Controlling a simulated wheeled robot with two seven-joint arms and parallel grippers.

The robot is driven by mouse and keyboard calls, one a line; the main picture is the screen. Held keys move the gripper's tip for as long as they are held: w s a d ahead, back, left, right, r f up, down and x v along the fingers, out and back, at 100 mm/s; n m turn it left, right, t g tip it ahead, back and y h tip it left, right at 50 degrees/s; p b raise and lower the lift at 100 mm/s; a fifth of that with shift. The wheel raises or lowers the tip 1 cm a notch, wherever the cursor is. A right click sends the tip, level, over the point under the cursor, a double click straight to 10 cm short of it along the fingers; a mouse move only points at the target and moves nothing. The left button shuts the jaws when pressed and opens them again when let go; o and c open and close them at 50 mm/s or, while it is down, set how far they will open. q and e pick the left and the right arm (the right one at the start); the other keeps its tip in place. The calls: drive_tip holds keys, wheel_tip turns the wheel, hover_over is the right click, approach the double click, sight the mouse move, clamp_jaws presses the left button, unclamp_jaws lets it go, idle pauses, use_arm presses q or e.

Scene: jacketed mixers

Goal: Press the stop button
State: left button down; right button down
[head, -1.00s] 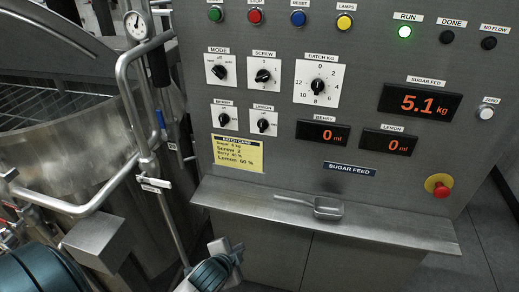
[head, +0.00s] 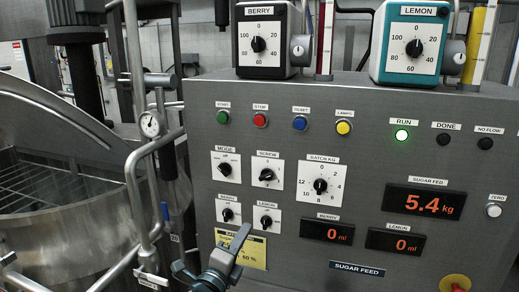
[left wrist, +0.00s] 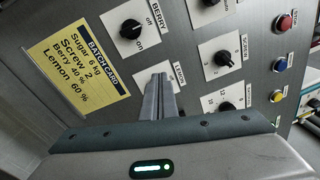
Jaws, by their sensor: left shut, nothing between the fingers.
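The red stop button (head: 260,119) sits on the grey control panel, under a STOP label, between the green start button (head: 223,117) and the blue reset button (head: 299,123). In the left wrist view the red stop button (left wrist: 284,22) shows at upper right. My left gripper (head: 241,234) is shut and empty, in front of the batch card and well below the stop button in the head view. In the left wrist view its closed fingers (left wrist: 158,95) point toward the panel near the lemon knob. My right gripper is not in view.
Several knobs surround the batch dial (head: 320,186). A pipe (head: 135,170) and steel vessel (head: 70,215) stand left. A red emergency knob (head: 456,287) sits at lower right.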

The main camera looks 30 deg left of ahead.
use_arm(q)
wheel_tip(320, 180, up, 15)
drive_tip(key=m+t, duration=0.4)
drive_tip(key=m, duration=0.2)
drive_tip(key=m+t+h, duration=0.4)
drive_tip(key=m+h, duration=0.1)
drive_tip(key=m, duration=0.3)
approach(259, 121)
drive_tip(key=s+d+r, duration=0.3)
drive_tip(key=s+r, duration=0.3)
drive_tip(key=shift+s+d+f+p, duration=0.1)
drive_tip(key=shift+d+p, duration=0.1)
drive_tip(key=shift+p, duration=0.25)
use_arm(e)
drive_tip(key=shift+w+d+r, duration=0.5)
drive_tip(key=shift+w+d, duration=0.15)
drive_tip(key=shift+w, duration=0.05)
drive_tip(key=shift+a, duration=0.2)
use_arm(q)
drive_tip(key=shift+w, duration=0.2)
